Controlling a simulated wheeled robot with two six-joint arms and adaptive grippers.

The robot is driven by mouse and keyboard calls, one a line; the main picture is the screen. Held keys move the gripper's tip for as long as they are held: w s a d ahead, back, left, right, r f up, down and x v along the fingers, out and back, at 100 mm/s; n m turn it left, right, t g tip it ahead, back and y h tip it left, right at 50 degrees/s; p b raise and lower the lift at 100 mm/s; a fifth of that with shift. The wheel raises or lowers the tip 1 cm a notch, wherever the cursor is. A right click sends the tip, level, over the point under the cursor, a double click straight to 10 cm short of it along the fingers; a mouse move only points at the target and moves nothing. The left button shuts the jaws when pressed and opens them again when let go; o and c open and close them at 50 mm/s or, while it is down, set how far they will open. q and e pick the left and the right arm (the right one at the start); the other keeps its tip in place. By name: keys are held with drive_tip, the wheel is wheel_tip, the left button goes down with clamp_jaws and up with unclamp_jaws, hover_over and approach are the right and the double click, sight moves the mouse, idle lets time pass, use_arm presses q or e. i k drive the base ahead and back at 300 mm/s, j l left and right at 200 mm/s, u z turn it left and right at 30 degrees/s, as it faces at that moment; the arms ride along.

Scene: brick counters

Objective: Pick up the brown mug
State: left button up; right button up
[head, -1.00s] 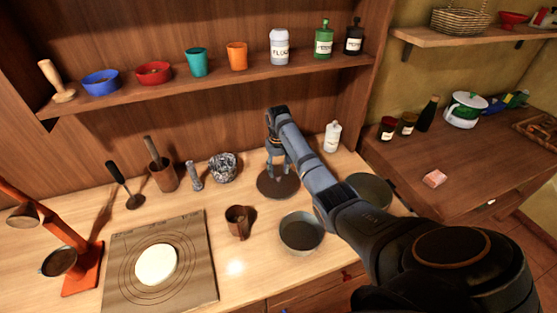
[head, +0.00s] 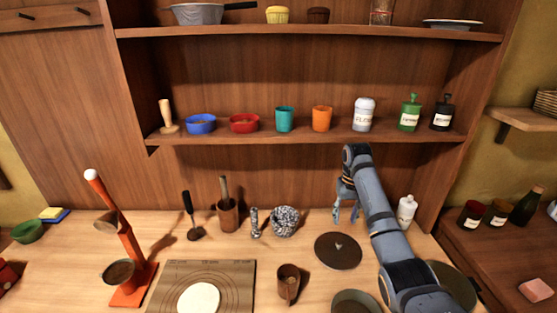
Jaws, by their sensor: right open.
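The brown mug (head: 288,283) stands on the wooden counter in the head view, right of the dough mat. Its handle faces toward the lower right. My right gripper (head: 346,218) is open and empty, pointing down above the back of the counter. It is up and to the right of the mug, apart from it, beyond a dark round plate. My left gripper is not in view.
The dark round plate (head: 338,251) lies right of the mug, and a grey pan (head: 356,302) is at the lower edge. The shelf (head: 300,136) overhangs the back.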

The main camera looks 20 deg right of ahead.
sight(288, 288)
drive_tip(key=k, duration=1.5)
